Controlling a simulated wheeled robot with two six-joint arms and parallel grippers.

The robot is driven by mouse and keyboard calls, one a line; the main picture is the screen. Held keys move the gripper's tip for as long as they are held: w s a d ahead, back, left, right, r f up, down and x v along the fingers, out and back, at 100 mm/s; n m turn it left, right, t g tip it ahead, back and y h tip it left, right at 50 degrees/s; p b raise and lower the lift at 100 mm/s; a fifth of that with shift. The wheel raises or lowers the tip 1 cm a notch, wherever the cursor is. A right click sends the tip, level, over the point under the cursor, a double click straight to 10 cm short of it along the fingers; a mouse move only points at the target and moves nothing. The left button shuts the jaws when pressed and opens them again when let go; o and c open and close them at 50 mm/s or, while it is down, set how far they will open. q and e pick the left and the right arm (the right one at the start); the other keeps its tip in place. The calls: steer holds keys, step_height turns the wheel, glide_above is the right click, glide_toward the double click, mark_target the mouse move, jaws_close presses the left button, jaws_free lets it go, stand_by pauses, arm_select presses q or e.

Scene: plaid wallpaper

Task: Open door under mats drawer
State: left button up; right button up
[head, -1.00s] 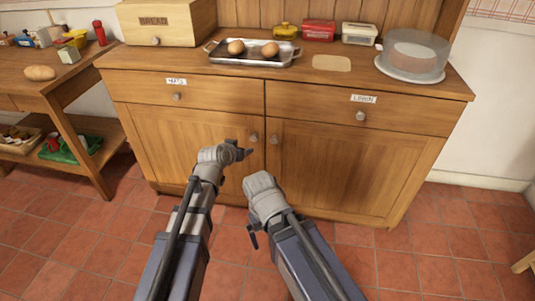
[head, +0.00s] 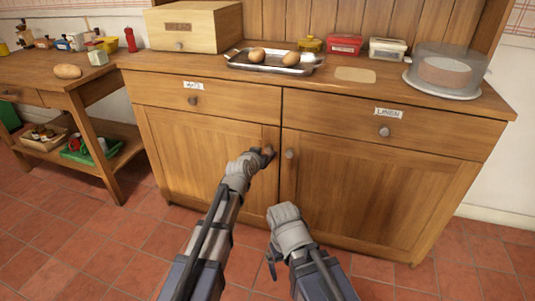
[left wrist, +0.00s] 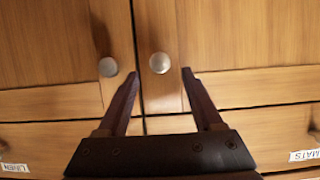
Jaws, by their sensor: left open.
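The mats drawer, its label (head: 193,86) hard to read in the head view, is at the upper left of the wooden cabinet. Below it is the closed left door (head: 205,150). My left gripper (head: 266,155) is at that door's upper right corner and hides its knob. The left wrist view is upside down; there the door's round knob (left wrist: 159,63) lies between and just beyond the tips of my open, empty left gripper (left wrist: 160,76). My right gripper (head: 272,260) hangs low before the right door; its jaws are unclear.
The closed right door (head: 365,190) has its own knob (head: 290,154) close beside my left gripper. The linen drawer (head: 400,125) is shut above it. A side table (head: 70,85) is at the left.

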mark_target(268, 150)
arm_select(q)
steer(key=b+x, duration=0.1)
steer(key=x, duration=0.3)
steer(key=shift+w+f, duration=0.15)
steer(key=shift+w, duration=0.05)
jaws_close()
stand_by(0.3)
steer(key=shift+s, duration=0.1)
stand_by(0.8)
